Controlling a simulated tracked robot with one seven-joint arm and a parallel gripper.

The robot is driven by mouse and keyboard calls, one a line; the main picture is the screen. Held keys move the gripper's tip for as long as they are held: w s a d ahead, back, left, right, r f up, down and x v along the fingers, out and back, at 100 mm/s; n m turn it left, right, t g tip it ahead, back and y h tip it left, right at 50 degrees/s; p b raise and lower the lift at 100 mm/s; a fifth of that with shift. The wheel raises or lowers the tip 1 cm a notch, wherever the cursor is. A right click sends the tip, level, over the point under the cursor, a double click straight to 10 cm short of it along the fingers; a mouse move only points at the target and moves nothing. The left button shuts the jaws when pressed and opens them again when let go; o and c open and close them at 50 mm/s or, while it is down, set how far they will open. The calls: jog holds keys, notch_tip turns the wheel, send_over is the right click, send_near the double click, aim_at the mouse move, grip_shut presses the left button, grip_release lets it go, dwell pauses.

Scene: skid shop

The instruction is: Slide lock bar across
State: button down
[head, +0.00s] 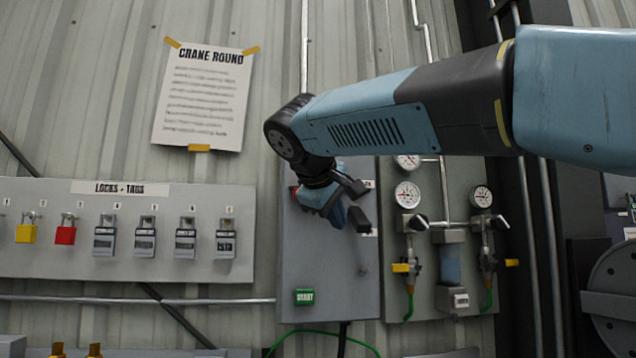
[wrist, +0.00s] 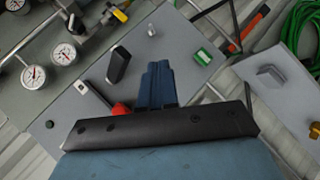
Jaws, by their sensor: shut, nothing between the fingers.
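A grey panel box (head: 325,268) hangs on the wall below my arm. A dark bar-like handle (head: 360,219) stands out from its face; in the wrist view the same dark handle (wrist: 119,66) is left of my fingers, with a gap between. A red part (wrist: 120,109) shows close to the left of my fingers, partly hidden by my gripper. I cannot tell for sure which part is the lock bar. My gripper (head: 338,217) is in front of the upper panel, with its blue fingers (wrist: 160,68) together and empty. The arm and gripper hide part of the panel's top.
A green START button (head: 304,297) and a small grey knob (head: 363,268) are lower on the panel. Pressure gauges (head: 407,194) and valves are close on the right. A locks and tags board (head: 60,264) with several padlocks is on the left.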

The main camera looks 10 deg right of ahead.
jog(key=w+a+r+t, duration=0.1)
jog(key=a+r, duration=0.4)
jog(key=r, duration=0.2)
jog(key=w+a+r+t+h, duration=0.1)
jog(key=w+a+r+t, duration=0.1)
jog(key=a+r, duration=0.3)
notch_tip(320, 180, up, 3)
jog(key=shift+w+f+n+h, duration=0.2)
jog(key=shift+w+n+h, duration=0.05)
jog(key=shift+n+h, duration=0.05)
jog(key=s+d+f+x, duration=0.1)
jog(key=d+x, duration=0.1)
jog(key=x, duration=1)
jog(key=shift+d+f, duration=0.15)
jog(key=shift+f, duration=0.1)
jog(key=shift+w, duration=0.1)
